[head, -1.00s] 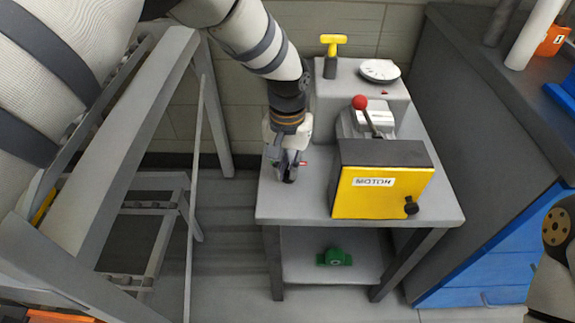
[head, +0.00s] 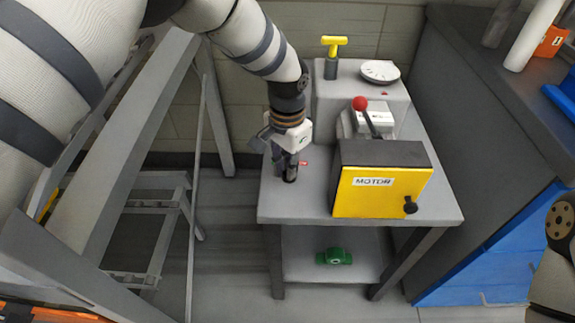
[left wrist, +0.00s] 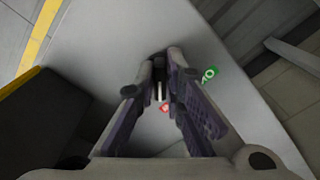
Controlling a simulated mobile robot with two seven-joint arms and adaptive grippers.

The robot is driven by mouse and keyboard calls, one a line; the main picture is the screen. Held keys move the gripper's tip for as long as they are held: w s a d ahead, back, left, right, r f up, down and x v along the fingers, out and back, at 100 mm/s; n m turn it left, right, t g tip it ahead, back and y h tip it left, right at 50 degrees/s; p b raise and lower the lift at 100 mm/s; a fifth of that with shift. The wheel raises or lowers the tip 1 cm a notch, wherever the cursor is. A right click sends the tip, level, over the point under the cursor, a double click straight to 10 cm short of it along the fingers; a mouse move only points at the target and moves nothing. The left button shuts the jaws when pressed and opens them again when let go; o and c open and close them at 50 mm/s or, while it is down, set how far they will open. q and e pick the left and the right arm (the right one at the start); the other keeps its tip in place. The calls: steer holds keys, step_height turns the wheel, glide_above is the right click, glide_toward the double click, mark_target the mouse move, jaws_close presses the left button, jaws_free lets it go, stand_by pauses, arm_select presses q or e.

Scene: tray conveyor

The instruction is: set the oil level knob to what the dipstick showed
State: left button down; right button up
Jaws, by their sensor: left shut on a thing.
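My left gripper (head: 290,172) reaches down to the left part of the grey table top. It is shut on a small dark knob (left wrist: 160,68), which is mostly hidden between the fingers. In the left wrist view a green label (left wrist: 209,75) and a red label (left wrist: 165,108) lie beside the fingertips; their text is too small or covered to read fully. The red label also shows in the head view (head: 303,163). A yellow T-shaped handle (head: 334,41), likely the dipstick's, stands upright in a dark tube at the back. No oil mark shows. My right gripper is out of view.
A yellow-fronted box marked MOTOR (head: 382,192) stands right of my gripper. Behind it are a red-ball lever (head: 360,104) and a white round dial (head: 380,71). A green part (head: 334,257) lies on the lower shelf. Grey frames stand at left.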

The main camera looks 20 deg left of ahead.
arm_select(q)
steer(key=shift+f, duration=0.1)
steer(key=c, duration=1.7)
jaws_free()
step_height(320, 180, up, 12)
steer(key=shift+r, duration=0.1)
